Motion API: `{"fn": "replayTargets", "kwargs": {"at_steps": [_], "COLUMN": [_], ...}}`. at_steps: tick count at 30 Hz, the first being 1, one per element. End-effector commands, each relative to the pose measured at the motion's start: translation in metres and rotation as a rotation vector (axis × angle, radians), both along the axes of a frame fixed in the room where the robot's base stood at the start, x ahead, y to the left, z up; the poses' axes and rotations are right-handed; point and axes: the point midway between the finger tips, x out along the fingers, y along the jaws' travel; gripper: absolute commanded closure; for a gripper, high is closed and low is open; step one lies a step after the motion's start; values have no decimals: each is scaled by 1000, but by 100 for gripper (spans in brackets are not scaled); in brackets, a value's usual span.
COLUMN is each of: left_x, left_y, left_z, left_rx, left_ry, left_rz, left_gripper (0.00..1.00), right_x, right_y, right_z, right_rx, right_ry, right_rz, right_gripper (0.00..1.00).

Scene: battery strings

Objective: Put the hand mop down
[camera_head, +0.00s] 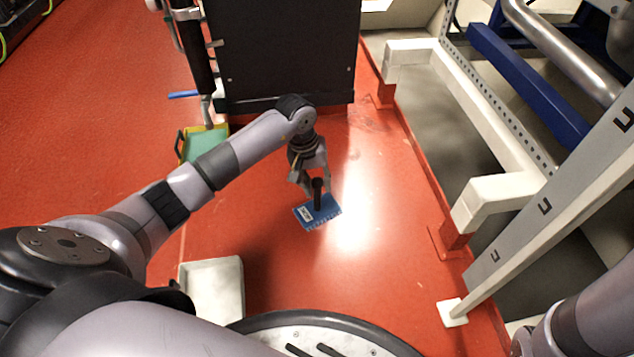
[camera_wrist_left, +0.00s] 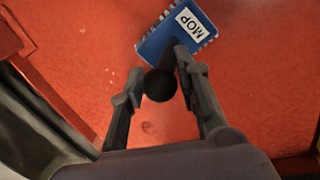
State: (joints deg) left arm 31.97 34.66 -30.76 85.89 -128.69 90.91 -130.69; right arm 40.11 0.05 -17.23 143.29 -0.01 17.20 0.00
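The hand mop (camera_head: 329,214) has a blue rectangular pad with a white label and a dark upright handle. It appears to rest flat on the red floor in front of the black cabinet. In the left wrist view the label on the mop (camera_wrist_left: 202,37) reads MOP. My left gripper (camera_head: 314,186) points down over it with its fingers on either side of the handle. The fingers are spread, with a gap visible between one finger and the handle. My right arm shows only at the lower right; its gripper is out of view.
A black cabinet (camera_head: 285,50) stands behind the mop. A green and yellow container (camera_head: 203,146) is left of it. A pale tray (camera_head: 213,291) lies nearer me. A white metal rack (camera_head: 485,125) lines the right side. Red floor around the mop is clear.

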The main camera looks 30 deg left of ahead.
Motion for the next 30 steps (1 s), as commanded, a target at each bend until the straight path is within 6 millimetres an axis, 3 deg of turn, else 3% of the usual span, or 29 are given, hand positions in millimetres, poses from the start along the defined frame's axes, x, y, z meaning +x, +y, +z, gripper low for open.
{"fn": "replayTargets", "kwargs": {"at_steps": [6, 17, 30], "left_x": [0, 0, -6], "left_y": [0, 0, 16], "left_z": [0, 7, 95], "left_rx": [0, 0, 3], "left_ry": [0, -1, -3], "left_rz": [0, 0, 0], "left_gripper": [54, 54, 54], "right_x": [0, 0, 1], "right_y": [0, 0, 0], "right_z": [0, 6, 61], "right_rx": [0, 0, 0], "right_ry": [0, 0, 1], "right_rz": [0, 0, -1], "right_gripper": [62, 62, 62]}}
